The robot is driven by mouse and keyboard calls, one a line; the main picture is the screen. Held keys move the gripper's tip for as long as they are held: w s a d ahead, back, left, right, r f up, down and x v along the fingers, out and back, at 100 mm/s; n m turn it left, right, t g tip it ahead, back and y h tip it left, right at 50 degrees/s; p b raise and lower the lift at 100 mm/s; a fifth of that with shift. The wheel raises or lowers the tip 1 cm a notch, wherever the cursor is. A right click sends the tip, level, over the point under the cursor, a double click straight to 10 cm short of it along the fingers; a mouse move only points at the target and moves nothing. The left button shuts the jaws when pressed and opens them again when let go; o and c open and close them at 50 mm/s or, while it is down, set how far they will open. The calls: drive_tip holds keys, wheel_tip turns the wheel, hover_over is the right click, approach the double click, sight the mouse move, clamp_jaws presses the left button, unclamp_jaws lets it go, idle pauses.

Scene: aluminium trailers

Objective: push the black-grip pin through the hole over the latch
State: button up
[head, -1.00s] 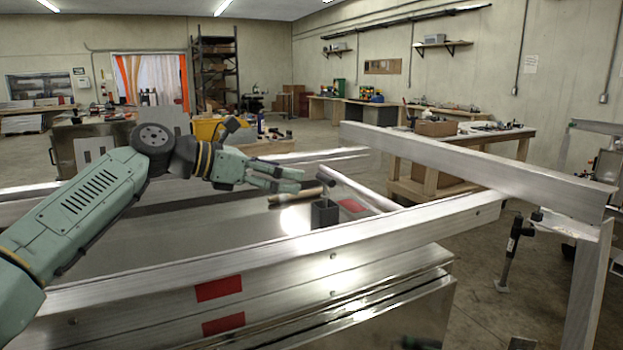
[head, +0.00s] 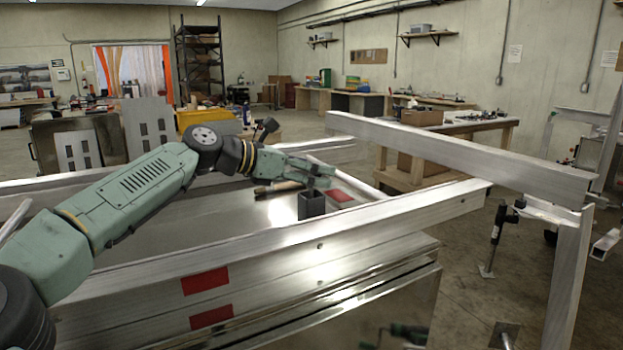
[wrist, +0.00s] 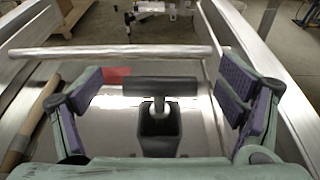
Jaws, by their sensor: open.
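The black-grip pin (wrist: 160,86) stands in a dark square holder (wrist: 158,135); its black crossbar grip is on top and its pale shaft goes down into the holder. The holder (head: 311,204) stands on the trailer's metal bed in the head view. My gripper (head: 322,172) is just above the holder there, and hides most of the pin. In the wrist view my gripper (wrist: 165,85) is open, with one purple-padded finger on each side of the grip and a gap on both sides. I cannot pick out the latch or its hole.
A wooden-handled tool (head: 278,187) lies on the bed beside the holder. A pale round bar (wrist: 110,52) crosses beyond the grip. Aluminium rails (head: 380,218) edge the bed, and a raised beam (head: 450,158) lies to the right. A workbench (head: 460,135) stands behind.

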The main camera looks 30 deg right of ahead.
drive_tip(key=shift+c, duration=0.5)
drive_tip(key=c, duration=1.2)
